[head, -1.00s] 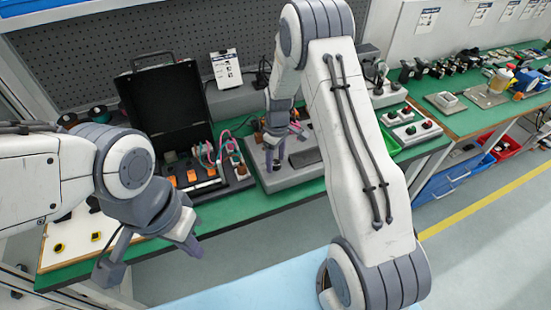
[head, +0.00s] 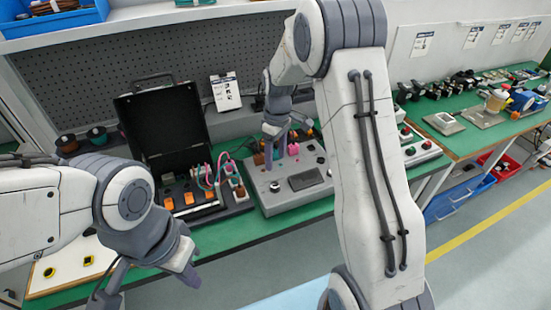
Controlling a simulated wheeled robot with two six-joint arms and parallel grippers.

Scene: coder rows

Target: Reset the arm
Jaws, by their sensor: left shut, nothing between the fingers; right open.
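My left gripper (head: 188,274) hangs at the lower left, in front of the bench edge. Its fingers are together and hold nothing. My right gripper (head: 280,158) points down over the left back part of a grey control box (head: 262,192). It is open, with nothing seen held in it. Pink pieces show close to its fingers; I cannot tell whether they touch. My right arm's links cover the right end of the box and part of the bench.
An open black case (head: 160,118) with orange switches and wires stands left of the grey box on the green bench (head: 262,232). A white board with yellow-black parts lies at left. A second green bench (head: 470,138) holds several devices. Blue and red bins sit below it.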

